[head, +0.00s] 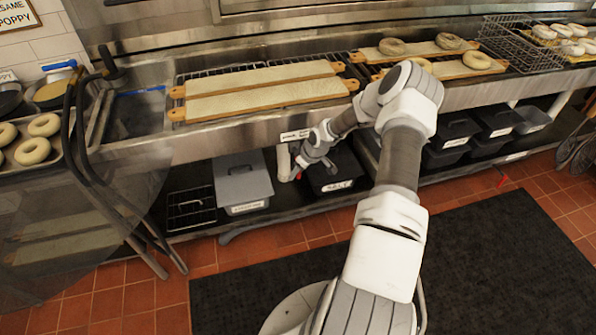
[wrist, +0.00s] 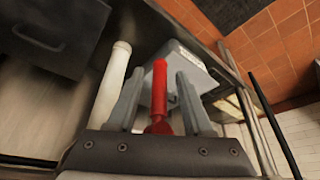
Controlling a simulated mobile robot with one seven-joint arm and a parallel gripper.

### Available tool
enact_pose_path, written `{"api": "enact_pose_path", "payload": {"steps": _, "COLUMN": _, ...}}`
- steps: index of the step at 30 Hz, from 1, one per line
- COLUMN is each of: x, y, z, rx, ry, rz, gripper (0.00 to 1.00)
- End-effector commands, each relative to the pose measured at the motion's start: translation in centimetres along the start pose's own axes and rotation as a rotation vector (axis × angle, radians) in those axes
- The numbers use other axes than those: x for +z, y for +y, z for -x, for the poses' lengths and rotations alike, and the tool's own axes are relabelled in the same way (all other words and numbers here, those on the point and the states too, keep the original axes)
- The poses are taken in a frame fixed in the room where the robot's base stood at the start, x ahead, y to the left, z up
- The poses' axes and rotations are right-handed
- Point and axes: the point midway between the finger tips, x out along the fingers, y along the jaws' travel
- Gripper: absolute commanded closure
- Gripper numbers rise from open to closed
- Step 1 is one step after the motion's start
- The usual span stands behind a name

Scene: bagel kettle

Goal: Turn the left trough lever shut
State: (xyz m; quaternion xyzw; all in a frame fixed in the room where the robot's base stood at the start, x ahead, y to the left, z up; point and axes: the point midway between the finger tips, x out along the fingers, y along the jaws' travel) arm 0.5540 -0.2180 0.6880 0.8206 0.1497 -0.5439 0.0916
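The red lever (wrist: 160,88) stands between the two fingers of my gripper (wrist: 159,80) in the wrist view. The fingers are open, with a gap on each side of the lever. A white drain pipe (wrist: 112,85) is just left of the fingers. In the head view my gripper (head: 298,167) is low under the front of the trough, beside the white pipe (head: 284,163). Only a little of the red lever (head: 297,179) shows there.
A grey lidded bin (head: 242,181) stands left of my gripper, on the low shelf. A black bin (head: 333,172) is close on the right. The trough front (head: 230,136) runs above. Dark hoses (head: 88,165) hang at the left. A black mat (head: 480,250) covers the floor.

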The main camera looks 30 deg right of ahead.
Motion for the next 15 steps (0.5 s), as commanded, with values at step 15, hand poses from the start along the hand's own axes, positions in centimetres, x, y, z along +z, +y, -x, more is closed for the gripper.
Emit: {"api": "enact_pose_path", "payload": {"steps": 15, "x": 0.0, "y": 0.2, "z": 5.4, "rx": 0.003, "ry": -0.001, "rz": 0.0, "gripper": 0.49}}
